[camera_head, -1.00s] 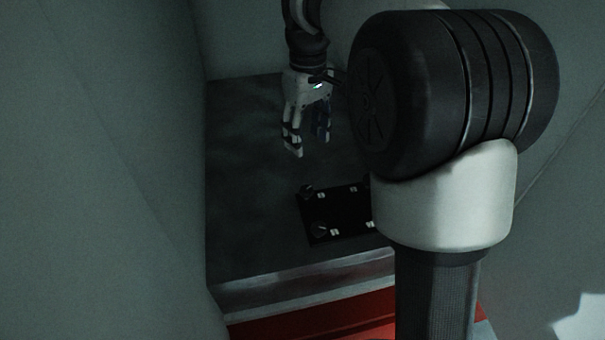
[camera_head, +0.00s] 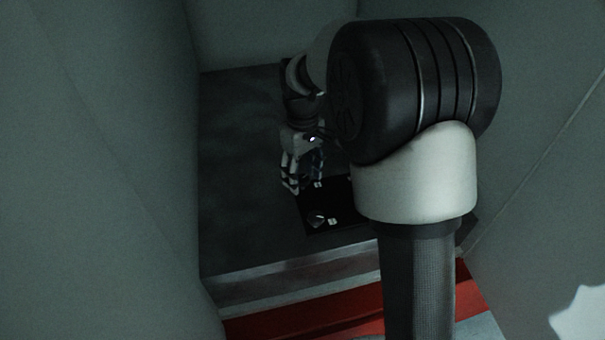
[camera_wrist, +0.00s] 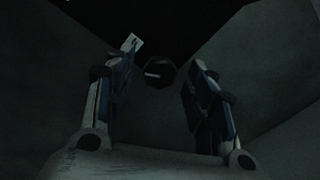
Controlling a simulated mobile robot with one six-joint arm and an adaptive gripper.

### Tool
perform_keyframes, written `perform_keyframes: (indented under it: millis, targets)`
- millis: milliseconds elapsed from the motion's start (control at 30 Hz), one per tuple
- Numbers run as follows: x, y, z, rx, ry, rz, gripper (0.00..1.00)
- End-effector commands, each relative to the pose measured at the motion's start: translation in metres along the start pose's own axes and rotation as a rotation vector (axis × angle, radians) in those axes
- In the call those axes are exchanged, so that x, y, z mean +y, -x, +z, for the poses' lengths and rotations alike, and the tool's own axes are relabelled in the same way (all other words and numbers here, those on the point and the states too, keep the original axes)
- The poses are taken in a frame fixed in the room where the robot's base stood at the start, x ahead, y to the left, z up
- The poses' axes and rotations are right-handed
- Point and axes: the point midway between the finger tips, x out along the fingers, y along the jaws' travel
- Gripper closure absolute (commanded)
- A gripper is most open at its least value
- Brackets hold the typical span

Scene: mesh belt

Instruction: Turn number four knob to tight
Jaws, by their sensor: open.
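A black panel (camera_head: 345,208) lies on the dark surface, partly hidden behind my arm. A knob with a pale pointer (camera_head: 317,221) sits at its front left. My gripper (camera_head: 304,186) points down over the panel's back left corner and hides the knob there. In the wrist view my gripper (camera_wrist: 167,58) has its two fingers spread apart. A dark knob with a short white line (camera_wrist: 160,73) shows between them, with no finger visibly touching it.
The dark mesh surface (camera_head: 240,170) is clear left of the panel. Grey walls rise at the left, back and right. A pale ledge and a red band (camera_head: 310,318) run along the front. My arm blocks the view of the panel's right side.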

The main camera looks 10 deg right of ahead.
Motion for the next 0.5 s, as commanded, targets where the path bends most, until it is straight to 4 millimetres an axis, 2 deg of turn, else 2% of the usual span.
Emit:
perform_keyframes:
  millis: [200, 500]
  targets:
    - [0.0000, 0.0002, 0.0000, 0.000, 0.000, 0.000, 0.51]
    - [0.0000, 0.0004, 0.0000, 0.000, 0.000, 0.000, 0.71]
